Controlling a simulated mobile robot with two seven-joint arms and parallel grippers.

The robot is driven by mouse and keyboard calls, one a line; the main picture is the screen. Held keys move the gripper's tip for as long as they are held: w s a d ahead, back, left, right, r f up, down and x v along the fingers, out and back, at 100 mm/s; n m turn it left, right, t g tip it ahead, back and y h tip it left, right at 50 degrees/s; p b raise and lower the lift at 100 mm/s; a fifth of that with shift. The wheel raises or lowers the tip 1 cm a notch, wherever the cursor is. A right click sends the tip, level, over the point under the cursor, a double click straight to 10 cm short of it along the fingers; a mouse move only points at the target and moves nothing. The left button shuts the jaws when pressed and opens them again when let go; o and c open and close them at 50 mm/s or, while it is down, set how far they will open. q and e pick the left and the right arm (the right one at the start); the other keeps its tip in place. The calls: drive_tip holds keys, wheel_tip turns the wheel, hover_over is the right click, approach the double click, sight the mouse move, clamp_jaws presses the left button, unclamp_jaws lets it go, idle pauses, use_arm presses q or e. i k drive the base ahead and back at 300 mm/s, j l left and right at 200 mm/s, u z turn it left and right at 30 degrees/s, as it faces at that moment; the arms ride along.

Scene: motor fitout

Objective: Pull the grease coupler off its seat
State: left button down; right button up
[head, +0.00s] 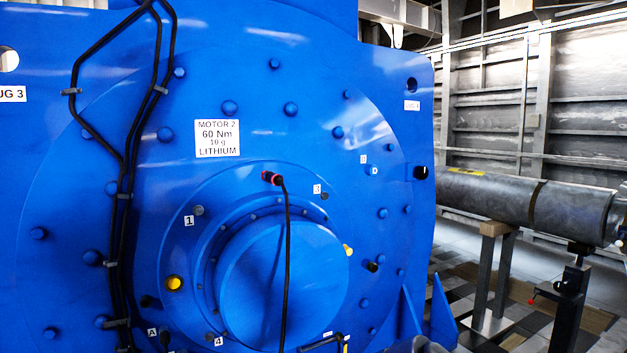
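The likely grease coupler (272,178) is a small black piece with a red ring. It sits on the upper part of the raised round cover of the blue motor (110,235). A black hose (287,250) runs from it down across the round hub (255,290). The coupler looks seated against the cover, but its contact is too small to see clearly. Neither of my grippers can be made out in the head view. A dark and white shape at the bottom edge, right of centre, is cut off and unclear.
Black cables (125,220) are clipped down the motor's left side. A yellow cap (174,283) and a label plate (217,138) are on its face. Bolt heads stick out around it. A grey cylinder (520,200) rests on stands at the right. The space before the coupler looks clear.

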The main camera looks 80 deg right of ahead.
sight(270, 178)
drive_tip(key=z, duration=1.35)
